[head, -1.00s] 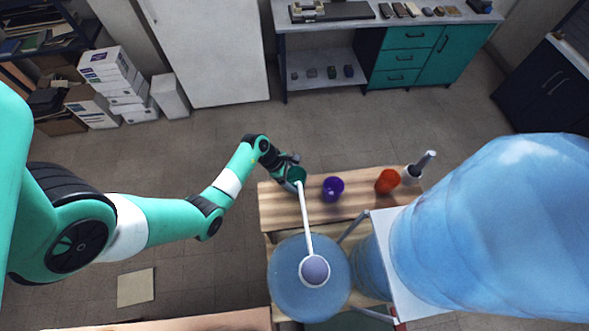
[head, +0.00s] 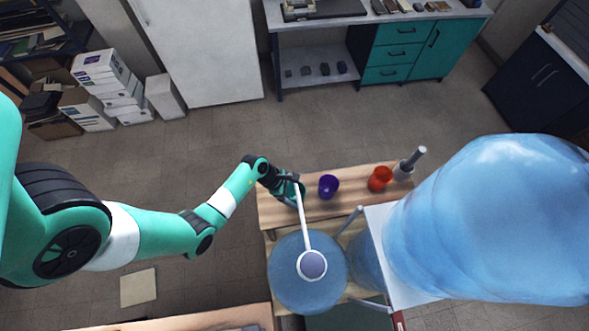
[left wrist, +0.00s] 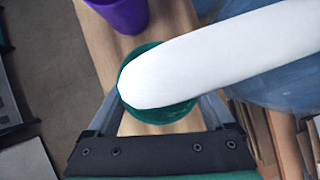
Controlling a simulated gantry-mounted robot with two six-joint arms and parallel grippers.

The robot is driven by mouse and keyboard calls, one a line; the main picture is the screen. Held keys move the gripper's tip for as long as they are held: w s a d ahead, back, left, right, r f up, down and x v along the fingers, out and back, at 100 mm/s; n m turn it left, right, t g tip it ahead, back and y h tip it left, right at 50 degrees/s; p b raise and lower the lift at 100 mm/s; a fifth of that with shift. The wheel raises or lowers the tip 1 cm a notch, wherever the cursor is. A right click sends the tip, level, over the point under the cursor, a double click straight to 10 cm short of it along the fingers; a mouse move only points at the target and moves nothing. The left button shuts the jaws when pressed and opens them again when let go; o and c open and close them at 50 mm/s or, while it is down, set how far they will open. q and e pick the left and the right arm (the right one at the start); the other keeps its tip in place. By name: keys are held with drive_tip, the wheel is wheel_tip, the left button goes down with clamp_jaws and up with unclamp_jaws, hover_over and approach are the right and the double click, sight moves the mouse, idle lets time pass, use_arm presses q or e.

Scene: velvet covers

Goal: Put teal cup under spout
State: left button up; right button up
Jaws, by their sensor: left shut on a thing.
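The teal cup (left wrist: 170,113) is held between the fingers of my left gripper (head: 290,189). In the left wrist view, the cup's rim opens toward the camera. The white spout (left wrist: 235,52) reaches across it, its rounded tip over the cup's mouth and hiding much of it. In the head view, the spout (head: 303,218) runs from the pump knob (head: 312,264) on the blue bottle (head: 285,290) up to the gripper, and the cup is mostly hidden there. My right gripper is not in view.
A purple cup (head: 328,186) stands close to the right of the gripper on the wooden bench (head: 345,205). Further right are an orange-red cup (head: 380,179) and a grey-handled object (head: 412,162). A large blue water bottle (head: 490,225) fills the right side.

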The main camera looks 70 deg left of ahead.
use_arm(q)
drive_tip(key=shift+f+b, duration=0.4)
drive_tip(key=shift+f, duration=0.1)
idle(0.4)
drive_tip(key=o, duration=1.1)
drive_tip(key=shift+r, duration=0.1)
drive_tip(key=shift+s+a+r, duration=0.1)
drive_tip(key=shift+s+r, duration=0.05)
drive_tip(key=shift+r, duration=0.2)
drive_tip(key=p+v, duration=0.3)
drive_tip(key=v, duration=0.7)
drive_tip(key=shift+s+r, duration=0.25)
drive_tip(key=shift+s, duration=0.05)
drive_tip(key=shift+a, duration=0.1)
